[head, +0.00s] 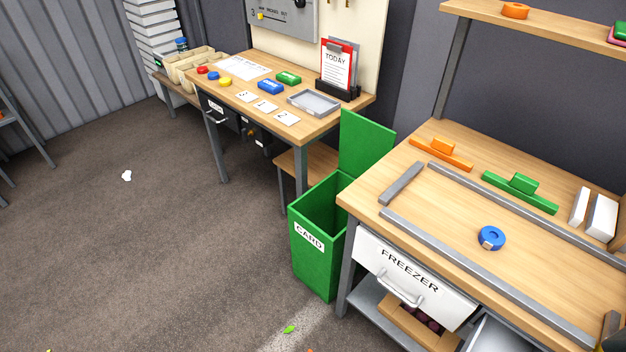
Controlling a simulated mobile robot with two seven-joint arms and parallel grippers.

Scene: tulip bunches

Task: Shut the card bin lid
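The green card bin (315,255) stands on the floor between the two wooden benches, with a white CARD label on its front. Its green lid (366,143) is open and stands upright at the back, so the bin's opening shows. The lower right side of the bin is partly hidden by the freezer bench. Neither of my grippers shows in the head view.
The freezer bench (413,207) stands close at the bin's right, holding metal rails, a blue tape roll (491,238) and green and orange blocks. Another bench (313,128) is behind. The floor (180,240) left of the bin is mostly clear.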

